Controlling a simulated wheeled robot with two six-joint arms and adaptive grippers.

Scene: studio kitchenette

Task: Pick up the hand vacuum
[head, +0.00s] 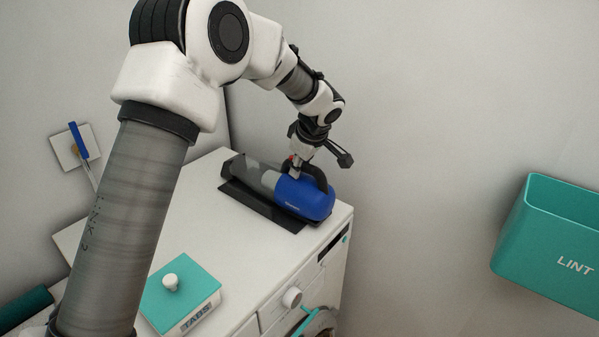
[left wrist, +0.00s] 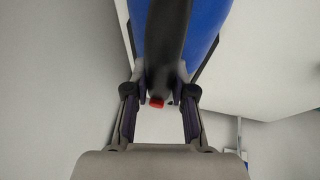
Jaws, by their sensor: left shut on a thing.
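The hand vacuum (head: 303,197) has a blue body, a dark grey nozzle end and a black handle. It is on a black mat (head: 262,208) on top of the white washing machine. My left gripper (head: 297,172) comes down on it from above and is shut on its handle. In the left wrist view the black handle (left wrist: 165,45) lies between the two fingers (left wrist: 160,98), with a red button at its end and the blue body behind. Whether the vacuum is lifted off the mat, I cannot tell. My right gripper is not in view.
A box marked TABS (head: 197,316) with a teal lid stands on the white top at the front left. A teal LINT bin (head: 545,262) is at the wall on the right. A dark green roll (head: 25,306) is at the lower left.

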